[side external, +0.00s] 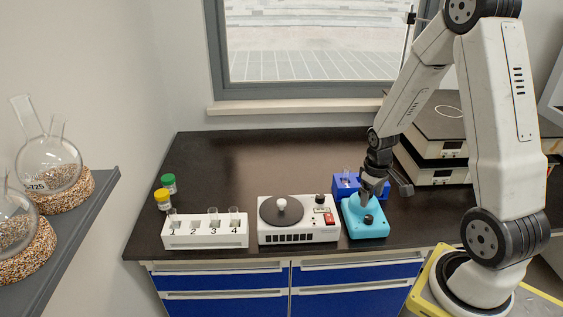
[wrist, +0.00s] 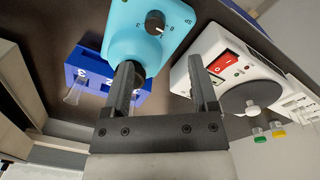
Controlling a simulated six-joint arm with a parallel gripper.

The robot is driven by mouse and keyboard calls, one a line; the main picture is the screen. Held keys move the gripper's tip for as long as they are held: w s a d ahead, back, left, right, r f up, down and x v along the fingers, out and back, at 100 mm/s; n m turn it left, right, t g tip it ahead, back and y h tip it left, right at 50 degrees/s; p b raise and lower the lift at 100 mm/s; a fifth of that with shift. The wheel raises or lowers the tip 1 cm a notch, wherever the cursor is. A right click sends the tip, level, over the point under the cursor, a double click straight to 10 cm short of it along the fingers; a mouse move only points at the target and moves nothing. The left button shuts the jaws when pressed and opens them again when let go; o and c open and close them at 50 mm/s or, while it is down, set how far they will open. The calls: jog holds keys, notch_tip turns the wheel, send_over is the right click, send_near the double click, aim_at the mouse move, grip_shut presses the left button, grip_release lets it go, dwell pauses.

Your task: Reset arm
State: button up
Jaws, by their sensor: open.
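My gripper (wrist: 165,90) is open, with nothing between its fingers in the wrist view. In the side external view my gripper (side external: 372,188) is low over the light blue device (side external: 362,224), in front of part of it. The light blue device, with a black dial, also shows in the wrist view (wrist: 125,38), beside the left finger. I cannot tell whether the finger touches it. My arm reaches down and left from its base at the right.
A white device (side external: 299,236) with a dark disc and red switch stands left of the blue one. Further left is a white numbered rack (side external: 205,233) with tubes. A dark blue rack (side external: 345,184) stands behind the light blue device. The back left counter (side external: 235,165) is clear.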

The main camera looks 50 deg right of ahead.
jog(key=a+r+n+t, duration=0.1)
jog(key=a+r, duration=0.3)
jog(key=a, duration=0.5)
jog(key=a+r+n+t, duration=0.1)
jog(key=a+r, duration=0.2)
jog(key=a, duration=0.7)
jog(key=shift+w+r+t+y, duration=0.2)
jog(key=shift+r+t+y, duration=0.1)
jog(key=shift+r, duration=0.1)
